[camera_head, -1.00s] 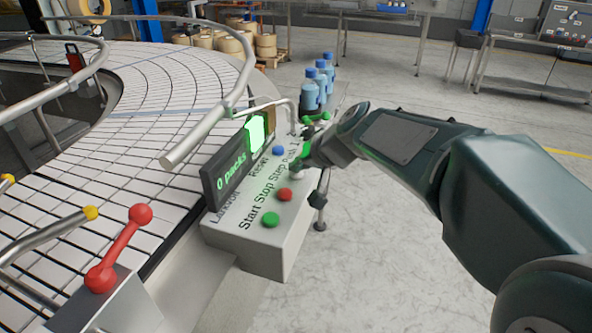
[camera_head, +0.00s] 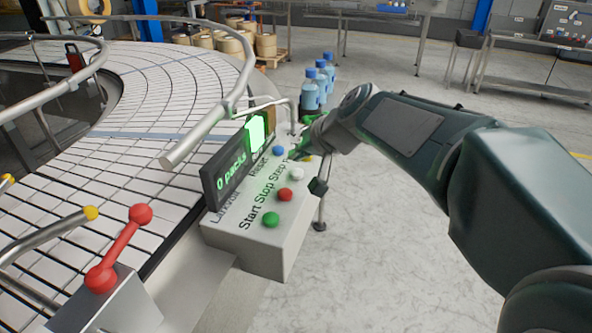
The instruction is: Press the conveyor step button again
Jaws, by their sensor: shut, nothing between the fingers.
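The control box (camera_head: 268,248) stands beside the conveyor. It carries a green button (camera_head: 270,219), a red button (camera_head: 284,194), a white button (camera_head: 297,173) and a blue button (camera_head: 278,150). The printed labels include Start, Stop and Step. The white button, by the Step label, is in clear view. My gripper (camera_head: 304,150) is shut and empty over the far right part of the box, just beyond the white button and apart from it. My wrist partly hides its fingers. The display (camera_head: 230,178) reads "0 packs".
The curved white conveyor (camera_head: 150,100) with its metal guide rail (camera_head: 215,125) lies left of the box. A red lever (camera_head: 122,245) stands at front left. Several blue bottles (camera_head: 310,92) stand behind the box.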

